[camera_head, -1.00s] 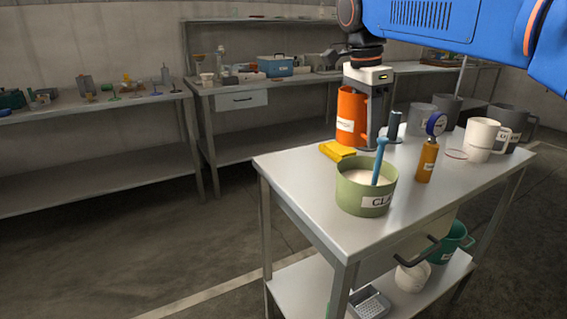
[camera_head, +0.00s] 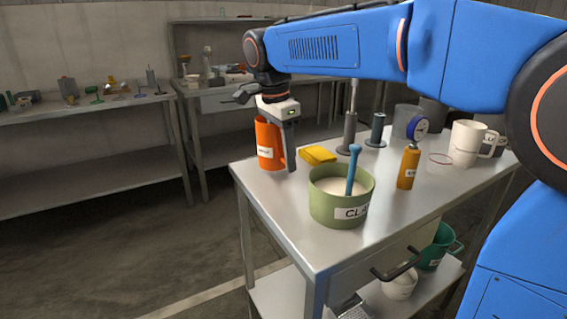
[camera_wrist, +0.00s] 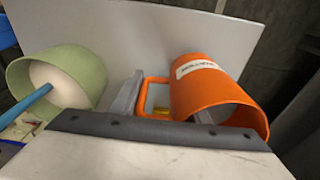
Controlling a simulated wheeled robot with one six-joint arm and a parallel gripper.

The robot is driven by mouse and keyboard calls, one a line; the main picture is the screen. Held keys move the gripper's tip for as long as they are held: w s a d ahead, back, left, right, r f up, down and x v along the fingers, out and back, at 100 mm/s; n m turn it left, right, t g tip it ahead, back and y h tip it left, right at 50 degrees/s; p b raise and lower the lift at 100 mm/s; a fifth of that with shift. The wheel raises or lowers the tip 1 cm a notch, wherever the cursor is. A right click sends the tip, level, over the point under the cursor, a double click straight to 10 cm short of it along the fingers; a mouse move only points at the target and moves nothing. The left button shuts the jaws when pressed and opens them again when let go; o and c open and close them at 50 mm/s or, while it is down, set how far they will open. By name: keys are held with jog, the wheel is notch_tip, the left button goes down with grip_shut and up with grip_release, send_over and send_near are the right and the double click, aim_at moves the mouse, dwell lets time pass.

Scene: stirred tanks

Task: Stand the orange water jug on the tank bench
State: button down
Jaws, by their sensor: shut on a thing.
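The orange water jug (camera_head: 268,146) has a white label and hangs in my gripper (camera_head: 283,150) near the back left corner of the grey bench (camera_head: 270,205). I cannot tell whether its base touches the bench top. In the wrist view the jug (camera_wrist: 196,88) shows its open mouth, with its handle (camera_wrist: 146,92) on the left side. My gripper (camera_wrist: 165,108) is shut on the jug at its handle side; the exact contact is partly hidden.
A green pot (camera_head: 325,207) with a blue stirrer stands at the bench front. Nearby are a yellow cloth (camera_head: 318,154), an orange bottle with a gauge (camera_head: 408,167), dark posts (camera_head: 377,130) and white mugs (camera_head: 467,137). Another bench (camera_head: 90,118) stands behind left.

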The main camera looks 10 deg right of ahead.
jog(key=shift+f, duration=1.1)
jog(key=shift+f, duration=0.1)
jog(key=c, duration=1)
grip_release()
notch_tip(320, 180, up, 12)
jog(key=a, duration=0.1)
jog(key=shift+s+a, duration=0.2)
jog(key=shift+s, duration=0.1)
